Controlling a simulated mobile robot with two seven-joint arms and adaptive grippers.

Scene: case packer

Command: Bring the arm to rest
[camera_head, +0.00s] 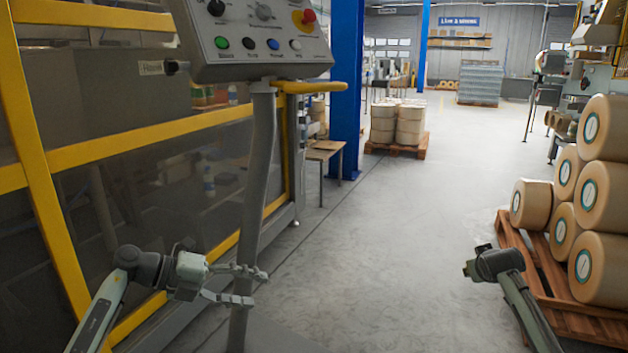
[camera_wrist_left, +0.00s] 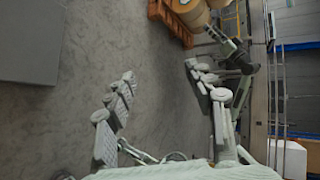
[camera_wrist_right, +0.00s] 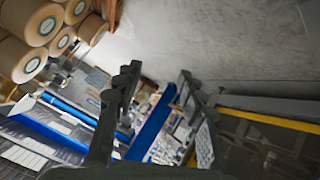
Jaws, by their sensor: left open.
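My left gripper (camera_head: 256,287) is at the lower left of the head view, in front of the grey post (camera_head: 262,180) of the control panel. Its fingers are apart with nothing between them; I cannot tell whether they touch the post. In the left wrist view, the left gripper (camera_wrist_left: 160,72) shows spread fingers over bare floor. My right arm (camera_head: 505,275) rises at the lower right of the head view, where its fingers are not clearly seen. In the right wrist view, the right gripper (camera_wrist_right: 159,72) has its dark fingers apart and empty.
The control panel (camera_head: 255,60) has several coloured buttons and a red knob (camera_head: 304,17). A yellow-framed machine guard (camera_head: 130,130) stands at left. Large rolls (camera_head: 590,195) lie stacked on a wooden pallet (camera_head: 560,290) at right. The grey floor (camera_head: 400,230) between is clear.

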